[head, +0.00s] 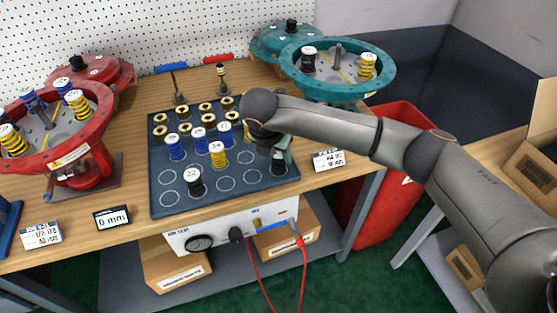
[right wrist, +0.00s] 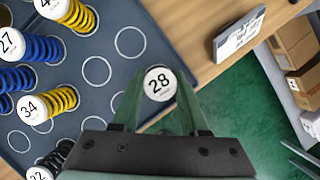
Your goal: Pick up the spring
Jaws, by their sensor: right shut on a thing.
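My right gripper (head: 279,160) reaches over the right side of the dark mat (head: 228,205) on the bench. In the right wrist view its greenish fingers (right wrist: 158,100) are shut on a spring with a white cap marked 28 (right wrist: 159,84). The coils of this spring are mostly hidden by the fingers. Other springs stand on the mat: a yellow one (head: 217,156), a black one (head: 194,183) and several blue ones, one of them (head: 176,148) at the left. The right wrist view shows a yellow spring marked 34 (right wrist: 55,103). My left gripper is out of view.
A red valve actuator (head: 95,130) stands left and a teal one (head: 385,80) at the back right, both with springs inside. Brass-coloured rings (head: 183,128) sit at the mat's back. A label card (head: 327,160) stands right of the mat. A red bin (head: 395,190) is beyond the bench's right end.

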